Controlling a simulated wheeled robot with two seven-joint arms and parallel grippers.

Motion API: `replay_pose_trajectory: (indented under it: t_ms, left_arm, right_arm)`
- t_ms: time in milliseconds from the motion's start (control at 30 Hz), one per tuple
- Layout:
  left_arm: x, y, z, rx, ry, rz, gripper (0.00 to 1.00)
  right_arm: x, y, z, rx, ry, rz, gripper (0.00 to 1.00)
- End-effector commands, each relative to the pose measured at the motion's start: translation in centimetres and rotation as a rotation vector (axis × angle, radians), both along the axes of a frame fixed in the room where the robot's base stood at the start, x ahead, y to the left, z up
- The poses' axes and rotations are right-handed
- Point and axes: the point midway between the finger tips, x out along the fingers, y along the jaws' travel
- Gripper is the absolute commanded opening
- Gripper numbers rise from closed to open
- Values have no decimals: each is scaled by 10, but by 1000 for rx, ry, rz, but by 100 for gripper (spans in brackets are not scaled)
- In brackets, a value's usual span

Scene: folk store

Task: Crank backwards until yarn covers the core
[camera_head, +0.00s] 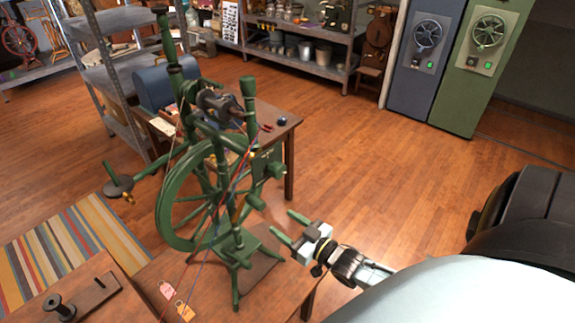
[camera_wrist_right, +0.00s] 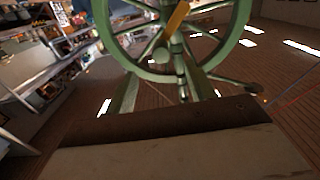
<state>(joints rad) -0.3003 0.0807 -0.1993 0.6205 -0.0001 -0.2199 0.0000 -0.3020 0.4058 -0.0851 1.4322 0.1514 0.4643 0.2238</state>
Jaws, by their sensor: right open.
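A green spinning wheel (camera_head: 165,215) stands upright on a wooden table. It also shows in the right wrist view (camera_wrist_right: 142,72), at the top. Its dark bobbin and flyer part (camera_head: 222,104) sits high on the frame; I cannot tell how much yarn is on the core. Thin red and blue strands hang down the frame. A dark disc with a green peg (camera_head: 118,187) sticks out to the left; I cannot tell whether it is the crank. My right gripper (camera_head: 288,226) is open and empty, to the right of the wheel's base and apart from it. My left gripper is not in view.
Pink and orange tags (camera_head: 186,311) lie on the near table. A dark spool (camera_head: 60,308) stands on a wooden surface at lower left. Another table (camera_head: 284,128) stands behind the wheel, beside grey shelves (camera_head: 130,18). The wooden floor (camera_head: 370,170) at right is clear.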

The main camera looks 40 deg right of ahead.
Motion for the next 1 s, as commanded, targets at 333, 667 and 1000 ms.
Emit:
replay_pose_trajectory:
  t_ms: [333,667,1000]
  left_arm:
    - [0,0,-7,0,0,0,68]
    - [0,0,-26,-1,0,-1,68]
    - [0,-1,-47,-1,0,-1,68]
  right_arm:
    - [27,3,4,2,-16,2,55]
    - [67,9,3,1,-15,3,55]
    - [107,15,3,2,-13,2,55]
